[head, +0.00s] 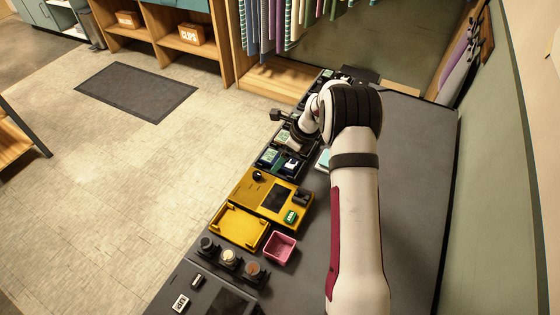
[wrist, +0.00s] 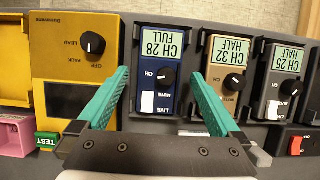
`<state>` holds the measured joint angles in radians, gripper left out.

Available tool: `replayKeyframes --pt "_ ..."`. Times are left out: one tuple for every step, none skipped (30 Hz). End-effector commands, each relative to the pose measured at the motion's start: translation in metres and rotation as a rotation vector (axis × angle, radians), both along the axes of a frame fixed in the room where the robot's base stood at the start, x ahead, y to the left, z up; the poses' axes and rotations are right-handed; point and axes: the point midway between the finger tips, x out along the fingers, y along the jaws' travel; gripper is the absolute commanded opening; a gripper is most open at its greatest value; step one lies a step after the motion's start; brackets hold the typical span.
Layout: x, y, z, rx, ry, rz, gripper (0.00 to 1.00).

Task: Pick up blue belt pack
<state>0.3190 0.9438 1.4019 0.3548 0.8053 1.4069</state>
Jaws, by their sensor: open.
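The blue belt pack (wrist: 160,72) stands in a dark rack in the wrist view, its display reading CH 28 FULL upside down. My gripper (wrist: 158,78) is open, with one green finger to the left of the pack and one to the right. The pack lies between them in this view; I cannot tell whether they touch it. In the head view the blue pack (head: 268,157) is beside the yellow tester, and my arm hides much of the gripper.
A tan pack (wrist: 224,70) and a grey pack (wrist: 282,82) stand to the right in the wrist view. The yellow tester (wrist: 76,50) is close on the left, with a green TEST button (wrist: 47,140). A pink bin (head: 280,248) and yellow tray (head: 240,228) lie nearer in the head view.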

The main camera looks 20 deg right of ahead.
Motion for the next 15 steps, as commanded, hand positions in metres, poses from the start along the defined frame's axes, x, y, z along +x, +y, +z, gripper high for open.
replayKeyframes --pt "0.0016 0.0027 -0.0072 0.001 0.001 0.001 1.0" --pt "0.0027 0.0037 -0.0101 0.001 0.001 0.002 1.0" --pt "0.0035 0.0044 -0.0127 0.0 0.0 0.001 1.0" --pt "0.0039 0.0046 -0.0136 0.0 -0.001 0.002 1.0" --pt "0.0042 0.0047 -0.0139 0.0 -0.001 0.002 1.0" --pt "0.0041 0.0047 -0.0137 0.0 -0.002 0.001 1.0" --pt "0.0041 0.0046 -0.0136 0.0 -0.001 0.002 1.0" --pt "0.0041 0.0046 -0.0135 0.0 -0.001 0.002 1.0" --pt "0.004 0.0046 -0.0134 0.0 -0.001 0.002 1.0" --pt "0.004 0.0046 -0.0133 0.0 -0.001 0.002 0.96" --pt "0.0039 0.0046 -0.0133 0.0 -0.001 0.002 0.91" --pt "0.0038 0.0045 -0.0132 0.0 -0.001 0.002 0.84" --pt "0.0038 0.0045 -0.0132 0.0 -0.001 0.002 0.78" --pt "0.0038 0.0045 -0.0132 0.0 -0.001 0.002 0.73" --pt "0.0038 0.0045 -0.0132 0.0 -0.001 0.002 0.66"
